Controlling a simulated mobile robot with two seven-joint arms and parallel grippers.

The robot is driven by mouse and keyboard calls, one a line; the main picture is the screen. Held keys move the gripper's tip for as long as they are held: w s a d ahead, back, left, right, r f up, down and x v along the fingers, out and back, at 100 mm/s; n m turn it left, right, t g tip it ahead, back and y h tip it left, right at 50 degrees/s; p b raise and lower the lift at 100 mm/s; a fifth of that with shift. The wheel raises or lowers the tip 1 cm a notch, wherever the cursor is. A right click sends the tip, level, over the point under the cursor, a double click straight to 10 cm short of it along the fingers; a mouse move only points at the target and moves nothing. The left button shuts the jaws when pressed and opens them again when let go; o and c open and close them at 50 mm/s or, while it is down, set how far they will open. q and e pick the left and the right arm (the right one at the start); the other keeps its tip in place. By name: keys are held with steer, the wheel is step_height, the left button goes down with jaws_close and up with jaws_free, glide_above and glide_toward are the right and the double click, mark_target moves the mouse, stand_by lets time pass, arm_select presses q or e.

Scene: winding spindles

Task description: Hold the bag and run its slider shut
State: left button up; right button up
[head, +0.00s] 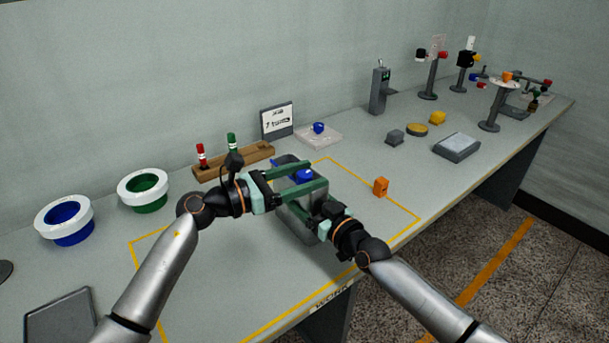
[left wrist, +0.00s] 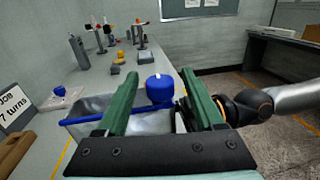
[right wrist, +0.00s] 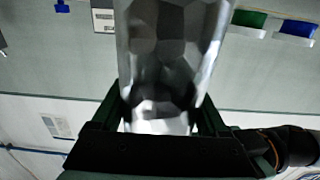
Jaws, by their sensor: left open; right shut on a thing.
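An orange block (head: 380,187) stands right of the bag. A wooden rack (head: 234,162) with red and green pieces is behind. Two ringed bowls, blue (head: 66,222) and green (head: 144,190), stand at the left.

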arm_select(q)
jaws_close()
stand_by(0.5)
stand_by(0.8)
